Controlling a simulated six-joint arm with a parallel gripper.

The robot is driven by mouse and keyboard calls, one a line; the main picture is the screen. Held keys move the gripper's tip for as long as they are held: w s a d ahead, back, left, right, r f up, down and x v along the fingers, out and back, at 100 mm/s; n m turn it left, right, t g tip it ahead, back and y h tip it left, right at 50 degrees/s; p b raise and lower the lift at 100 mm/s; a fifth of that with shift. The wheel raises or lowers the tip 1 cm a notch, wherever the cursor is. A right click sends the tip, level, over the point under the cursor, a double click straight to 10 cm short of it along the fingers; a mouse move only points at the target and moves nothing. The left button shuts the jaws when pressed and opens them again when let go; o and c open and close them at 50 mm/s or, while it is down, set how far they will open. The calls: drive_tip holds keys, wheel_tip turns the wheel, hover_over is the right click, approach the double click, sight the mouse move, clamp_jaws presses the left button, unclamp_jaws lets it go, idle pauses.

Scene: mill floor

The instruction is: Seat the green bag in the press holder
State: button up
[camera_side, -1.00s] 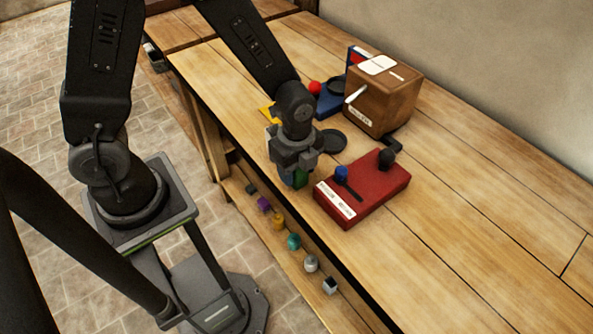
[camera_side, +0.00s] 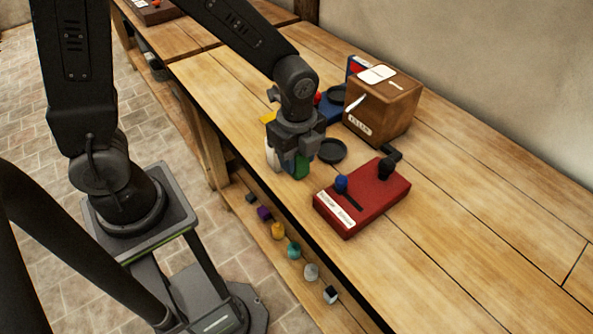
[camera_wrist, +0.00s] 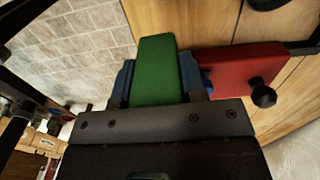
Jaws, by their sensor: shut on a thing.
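The green bag (camera_side: 301,167) is held in my gripper (camera_side: 289,158), a little left of the red box and near the front edge of the bench. In the wrist view the green bag (camera_wrist: 158,70) stands out beyond the jaws, with a blue finger of my gripper (camera_wrist: 157,85) on each side. Its lower end is partly hidden in the side view, and I cannot tell whether it touches the bench. A blue stand with a dark round plate (camera_side: 338,94) is behind my gripper, beside the brown box. I cannot tell which fixture is the press holder.
A red box (camera_side: 368,200) with a blue and a black knob lies to the right. A brown crank box (camera_side: 382,106) stands behind. A flat black disc (camera_side: 331,151) lies between them. Several small coloured items, including a teal one (camera_side: 294,250), sit on the lower shelf. The bench's right side is clear.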

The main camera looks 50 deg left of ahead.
wheel_tip(320, 180, up, 14)
drive_tip(key=w+a+r+n, duration=0.2)
drive_tip(key=w+a, duration=0.3)
drive_tip(key=w, duration=0.5)
drive_tip(key=w+a+r+n, duration=0.1)
drive_tip(key=w+a, duration=0.3)
drive_tip(key=w, duration=0.7)
drive_tip(key=w+a+f+n, duration=0.2)
drive_tip(key=w+a, duration=0.4)
drive_tip(key=a, duration=0.2)
drive_tip(key=shift+w+f, duration=0.2)
drive_tip(key=shift+f, duration=8.15)
drive_tip(key=shift+f, duration=0.7)
drive_tip(key=o, duration=0.7)
